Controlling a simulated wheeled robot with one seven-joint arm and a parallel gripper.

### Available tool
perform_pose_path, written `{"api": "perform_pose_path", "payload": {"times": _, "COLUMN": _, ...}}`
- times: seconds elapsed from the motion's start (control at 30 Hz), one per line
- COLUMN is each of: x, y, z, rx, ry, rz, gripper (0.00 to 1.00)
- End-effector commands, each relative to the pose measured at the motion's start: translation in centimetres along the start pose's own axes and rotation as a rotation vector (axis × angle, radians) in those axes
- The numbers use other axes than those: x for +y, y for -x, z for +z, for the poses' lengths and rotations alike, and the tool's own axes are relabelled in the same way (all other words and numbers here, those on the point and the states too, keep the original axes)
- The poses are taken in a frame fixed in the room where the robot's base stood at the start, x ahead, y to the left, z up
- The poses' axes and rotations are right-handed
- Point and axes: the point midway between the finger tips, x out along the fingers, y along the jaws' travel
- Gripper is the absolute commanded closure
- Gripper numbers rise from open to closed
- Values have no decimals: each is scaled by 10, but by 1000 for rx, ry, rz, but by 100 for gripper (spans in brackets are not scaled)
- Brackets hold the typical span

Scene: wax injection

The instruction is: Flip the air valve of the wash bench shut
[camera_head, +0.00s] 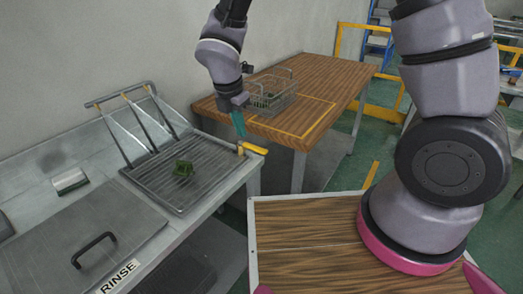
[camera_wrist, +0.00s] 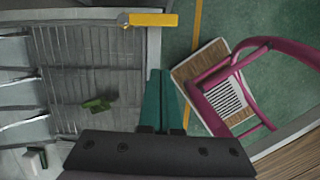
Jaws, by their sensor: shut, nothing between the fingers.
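The air valve has a yellow lever (camera_head: 254,149) at the far right corner of the wash bench (camera_head: 215,200). In the wrist view the lever (camera_wrist: 153,19) sticks out to the right from its pivot, past the bench edge and over the green floor. My gripper (camera_head: 241,133) is just above and slightly left of the lever in the head view, teal fingers pointing down. In the wrist view the closed fingers (camera_wrist: 160,76) lie below the lever with a gap in the picture. They hold nothing. Whether they touch the lever is unclear, but they appear apart.
A green piece (camera_head: 183,168) lies on the bench's slatted rack (camera_head: 150,182). A lidded basin (camera_head: 80,245) marked RINSE is at the front left. A wooden table (camera_head: 335,75) with a wire basket (camera_head: 270,95) stands behind.

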Motion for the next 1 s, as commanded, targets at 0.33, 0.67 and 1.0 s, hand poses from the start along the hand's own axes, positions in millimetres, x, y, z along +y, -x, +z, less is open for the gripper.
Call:
{"api": "perform_pose_path", "payload": {"times": 0.33, "x": 3, "y": -8, "z": -10, "rx": -3, "ry": 74, "rz": -5, "gripper": 100}}
{"api": "perform_pose_path", "payload": {"times": 0.67, "x": 2, "y": -25, "z": -10, "rx": -4, "ry": 71, "rz": -9, "gripper": 100}}
{"api": "perform_pose_path", "payload": {"times": 1.0, "x": 0, "y": -96, "z": -10, "rx": -5, "ry": 72, "rz": -11, "gripper": 100}}
